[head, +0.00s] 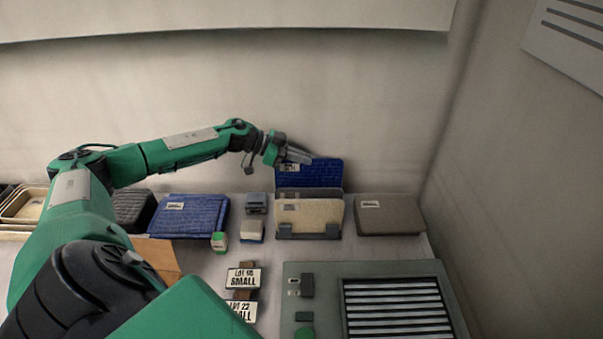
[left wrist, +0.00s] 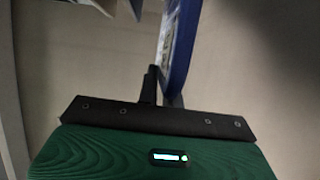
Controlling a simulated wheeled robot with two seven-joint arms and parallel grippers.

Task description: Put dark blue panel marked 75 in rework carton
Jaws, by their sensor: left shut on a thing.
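My left gripper (head: 299,156) is shut on the upper left part of a dark blue panel (head: 322,174). The panel stands upright behind a beige panel (head: 312,213) in a dark rack (head: 309,236); I cannot tell whether its lower edge is clear of the rack. Its white label is partly covered and too small to read. In the left wrist view the blue panel (left wrist: 183,45) shows edge-on between the fingers. A brown cardboard piece (head: 160,258), perhaps the rework carton, is mostly hidden behind my left arm. My right gripper is out of view.
Another blue panel (head: 188,216) lies flat at the left, beside a dark grey one (head: 132,208). A grey-brown panel (head: 390,214) lies right of the rack. Small blocks, lot signs (head: 243,278) and a slatted grey unit (head: 398,305) are nearer. A wall rises behind.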

